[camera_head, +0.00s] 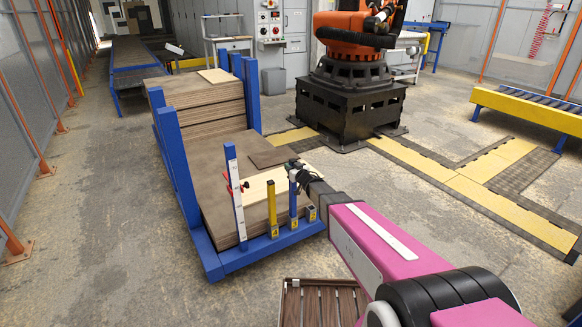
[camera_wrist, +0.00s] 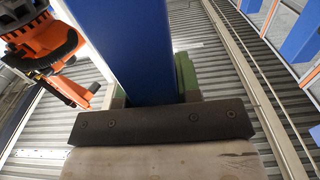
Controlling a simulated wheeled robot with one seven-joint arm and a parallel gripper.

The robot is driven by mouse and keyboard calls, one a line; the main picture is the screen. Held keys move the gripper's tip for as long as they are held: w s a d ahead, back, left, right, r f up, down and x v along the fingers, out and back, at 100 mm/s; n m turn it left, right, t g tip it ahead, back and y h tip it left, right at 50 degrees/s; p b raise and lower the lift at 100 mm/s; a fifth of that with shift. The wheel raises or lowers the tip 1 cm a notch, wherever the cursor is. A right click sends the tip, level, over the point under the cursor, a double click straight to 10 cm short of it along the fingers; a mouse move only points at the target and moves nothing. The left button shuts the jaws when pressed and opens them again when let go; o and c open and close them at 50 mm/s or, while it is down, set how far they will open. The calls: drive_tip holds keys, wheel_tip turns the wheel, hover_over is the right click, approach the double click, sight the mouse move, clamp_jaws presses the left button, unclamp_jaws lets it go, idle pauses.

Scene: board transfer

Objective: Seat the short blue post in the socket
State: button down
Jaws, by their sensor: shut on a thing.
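The short blue post (camera_head: 293,202) stands about upright at the front rail of the blue rack. My gripper (camera_head: 297,172) is shut on its upper part. In the wrist view the blue post (camera_wrist: 130,45) runs between the jaws, behind a dark plate with screws (camera_wrist: 165,121). The post's lower end is close to the rail by a small labelled socket (camera_head: 293,223); I cannot tell whether it is inside. Another short dark labelled piece (camera_head: 311,213) stands just to the right on the rail.
A yellow post (camera_head: 272,205) and a taller blue-and-white post with a red clamp (camera_head: 237,195) stand to the left. Boards (camera_head: 215,185) lie stacked in the blue rack (camera_head: 215,262). A slatted wooden surface (camera_head: 318,305) is at the front. An orange robot (camera_head: 350,35) stands behind.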

wheel_tip(320, 180, down, 8)
drive_tip(key=shift+r, duration=0.2)
idle(3.0)
drive_tip(key=c, duration=0.7)
unclamp_jaws()
drive_tip(key=shift+c, duration=0.2)
drive_tip(key=v, duration=1.1)
drive_tip(key=shift+w, duration=0.1)
